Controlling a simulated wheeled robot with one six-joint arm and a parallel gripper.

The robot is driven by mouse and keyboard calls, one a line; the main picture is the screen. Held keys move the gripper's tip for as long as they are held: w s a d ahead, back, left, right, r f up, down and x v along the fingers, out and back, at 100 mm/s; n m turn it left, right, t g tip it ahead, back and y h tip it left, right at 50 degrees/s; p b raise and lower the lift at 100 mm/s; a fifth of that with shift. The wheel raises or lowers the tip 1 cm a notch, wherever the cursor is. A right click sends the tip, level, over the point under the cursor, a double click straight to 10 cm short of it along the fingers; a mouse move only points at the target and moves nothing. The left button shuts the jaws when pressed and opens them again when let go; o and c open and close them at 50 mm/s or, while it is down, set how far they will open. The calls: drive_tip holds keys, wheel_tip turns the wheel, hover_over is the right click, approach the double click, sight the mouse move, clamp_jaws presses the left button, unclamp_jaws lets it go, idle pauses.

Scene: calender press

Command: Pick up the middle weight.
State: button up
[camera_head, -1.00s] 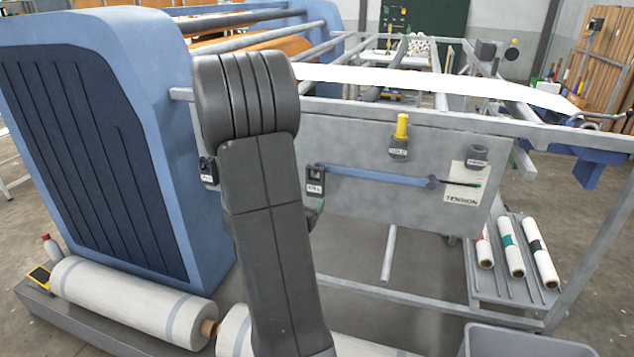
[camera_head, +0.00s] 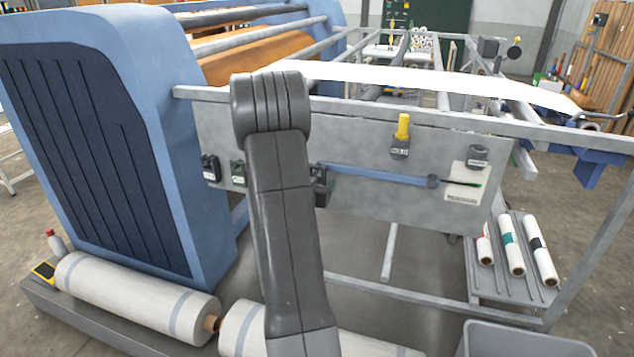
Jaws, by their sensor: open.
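Small dark labelled blocks that look like the weights hang on the grey side panel. The left one (camera_head: 210,168) is near the blue machine housing. A dark green one (camera_head: 238,173) is just right of it, close to my arm. Another dark block (camera_head: 321,187) is at the left end of the blue lever, right of my arm and partly hidden by it. I cannot tell whether another weight is hidden behind my arm, nor which is the middle one. My arm stands upright in front of the panel. My gripper is not visible; it appears hidden behind the arm.
The blue lever (camera_head: 375,174) runs along the panel (camera_head: 375,220) below a yellow-topped fitting (camera_head: 402,130). White rolls (camera_head: 135,295) lie low in front. A rack of small rolls (camera_head: 512,245) and a grey bin (camera_head: 510,340) are at the right. Frame bars cross below the panel.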

drive_tip(key=c, duration=1.4)
drive_tip(key=shift+r, duration=0.1)
drive_tip(key=shift+r, duration=0.1)
drive_tip(key=shift+r, duration=0.55)
drive_tip(key=f+v, duration=0.1)
drive_tip(key=v, duration=0.5)
drive_tip(key=f+b+v, duration=0.1)
drive_tip(key=v, duration=0.5)
drive_tip(key=b+v, duration=0.1)
drive_tip(key=v, duration=0.5)
drive_tip(key=shift+s+f, duration=0.15)
drive_tip(key=shift+f, duration=0.2)
drive_tip(key=o, duration=0.8)
drive_tip(key=shift+c, duration=0.2)
drive_tip(key=c, duration=0.6)
